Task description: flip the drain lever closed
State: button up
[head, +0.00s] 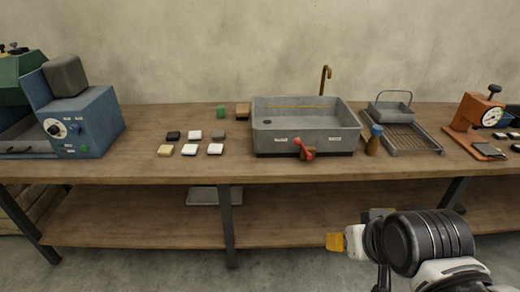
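The drain lever (303,149) has a red handle and sits on the front wall of the grey sink basin (345,139). Its handle slants up to the left from a darker, brownish fitting; its open or closed setting is not clear from this view. My gripper (336,242) is at the lower right, in front of the table and below the tabletop, well apart from the lever. Its yellow-orange tip points left. Only one side shows, so the opening between the fingers is hidden.
A bottle (374,141) and a wire rack (412,139) stand right of the basin. Several small blocks lie left of it. A blue machine (95,122) is at the left, an orange dial device (473,112) at the right. The wooden table (150,174) has a lower shelf.

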aim_at(304, 149)
jog(key=i+j, duration=0.1)
jog(key=i, duration=0.5)
jog(key=i+j, duration=0.15)
jog(key=i, duration=0.4)
